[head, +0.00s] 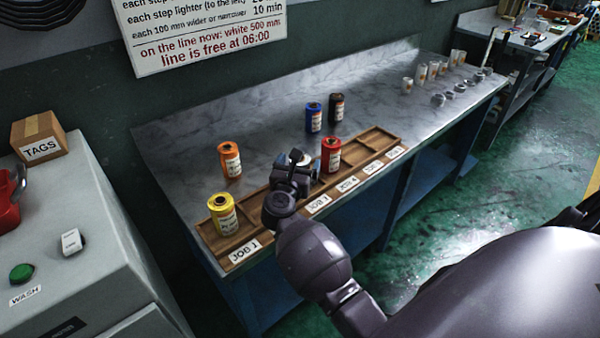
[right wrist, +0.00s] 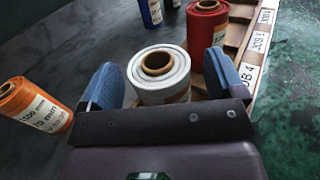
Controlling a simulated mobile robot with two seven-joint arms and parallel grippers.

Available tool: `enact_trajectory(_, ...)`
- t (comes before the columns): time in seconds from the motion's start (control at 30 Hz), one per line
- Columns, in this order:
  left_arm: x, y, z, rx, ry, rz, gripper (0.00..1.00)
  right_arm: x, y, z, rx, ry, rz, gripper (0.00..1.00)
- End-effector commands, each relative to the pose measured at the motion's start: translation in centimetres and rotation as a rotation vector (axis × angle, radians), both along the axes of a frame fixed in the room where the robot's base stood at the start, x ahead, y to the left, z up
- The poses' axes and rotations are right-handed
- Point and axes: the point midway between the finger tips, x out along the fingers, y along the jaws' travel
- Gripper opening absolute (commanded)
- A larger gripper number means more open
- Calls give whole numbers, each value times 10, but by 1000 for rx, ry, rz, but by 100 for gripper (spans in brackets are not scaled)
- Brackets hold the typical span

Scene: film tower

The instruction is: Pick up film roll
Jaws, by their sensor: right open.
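A white film roll (right wrist: 160,92) with a brown core stands upright between the blue fingers of my right gripper (right wrist: 163,78). The fingers are open, one on each side of it, and I cannot tell whether they touch it. In the head view my right gripper (head: 293,165) is over the tray and hides most of the white roll. A red roll (head: 331,156) stands just right of it, and a yellow roll (head: 222,216) stands at the tray's JOB 1 end. An orange roll (head: 229,160) stands behind the tray. My left gripper is not in view.
The wooden tray (head: 383,138) has dividers and job labels along its front. Blue (head: 314,118) and dark (head: 337,107) rolls stand behind it on the grey bench (head: 200,130). White cups (head: 433,70) and small round items (head: 449,91) stand at the far right. The tray's right end is empty.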

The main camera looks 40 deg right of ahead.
Motion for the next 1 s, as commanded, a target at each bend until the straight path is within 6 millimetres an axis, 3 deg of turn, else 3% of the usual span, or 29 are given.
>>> enact_trajectory(0.23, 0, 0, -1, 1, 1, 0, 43, 1, -1, 0, 0, 0, 0, 87)
enact_trajectory(0.6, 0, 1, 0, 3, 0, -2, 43, 0, -1, 0, 0, 0, 0, 31)
enact_trajectory(0.87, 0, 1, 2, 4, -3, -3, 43, 1, 0, 2, 0, -1, 0, 30)
enact_trajectory(1.0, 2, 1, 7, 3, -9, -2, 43, 1, 0, 15, 2, -5, 0, 30)
